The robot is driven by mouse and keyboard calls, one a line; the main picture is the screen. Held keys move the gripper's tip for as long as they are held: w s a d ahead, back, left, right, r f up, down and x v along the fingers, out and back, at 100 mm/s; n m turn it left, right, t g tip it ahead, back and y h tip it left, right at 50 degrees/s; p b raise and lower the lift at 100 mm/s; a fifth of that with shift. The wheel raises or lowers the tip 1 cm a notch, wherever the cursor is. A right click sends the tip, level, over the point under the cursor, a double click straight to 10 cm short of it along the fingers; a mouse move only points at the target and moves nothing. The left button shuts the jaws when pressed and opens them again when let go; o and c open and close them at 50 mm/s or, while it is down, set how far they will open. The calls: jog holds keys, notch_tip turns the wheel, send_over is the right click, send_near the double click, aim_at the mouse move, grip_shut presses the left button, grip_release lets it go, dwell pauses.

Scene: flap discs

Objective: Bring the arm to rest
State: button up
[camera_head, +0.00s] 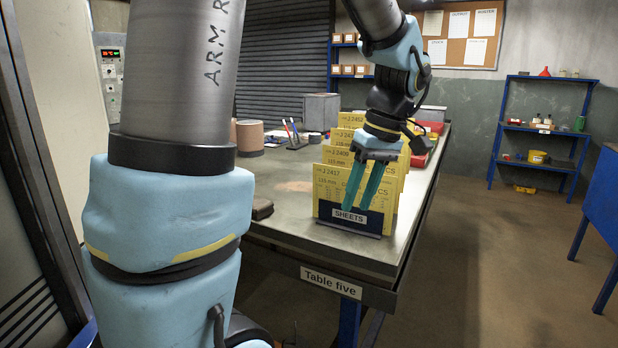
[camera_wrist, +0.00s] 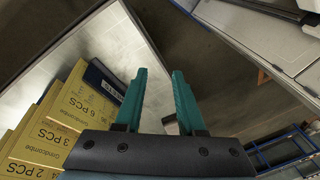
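My gripper (camera_head: 359,203) hangs on my raised arm with its teal fingers pointing down, in front of the yellow cards in the head view. In the wrist view my gripper (camera_wrist: 160,73) has its fingers apart with nothing between them. The yellow cards (camera_head: 330,186) stand in a row in a dark holder labelled SHEETS (camera_head: 349,217) on table five. The cards (camera_wrist: 82,95) lie to the left of the fingers in the wrist view, and no contact shows there.
The table (camera_head: 287,225) also bears a grey box (camera_head: 321,110), pens, brown cylinders (camera_head: 250,136) and red bins (camera_head: 419,146). A blue shelf (camera_head: 541,128) stands at the back right, and a blue bench (camera_head: 601,205) at the right edge. The floor (camera_head: 480,260) between is clear.

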jog(key=s+a+f+m+h+p, duration=0.1)
jog(key=a+f+m, duration=0.2)
jog(key=a, duration=0.5)
jog(key=s+a+f+m+t+h+p, duration=0.1)
jog(key=a+f+m+h, duration=0.1)
jog(key=a+f, duration=0.3)
jog(key=a+m, duration=0.1)
jog(key=a, duration=0.2)
jog(key=shift+s+m+p, duration=0.25)
jog(key=shift+m+p, duration=0.05)
jog(key=shift+d+r, duration=0.15)
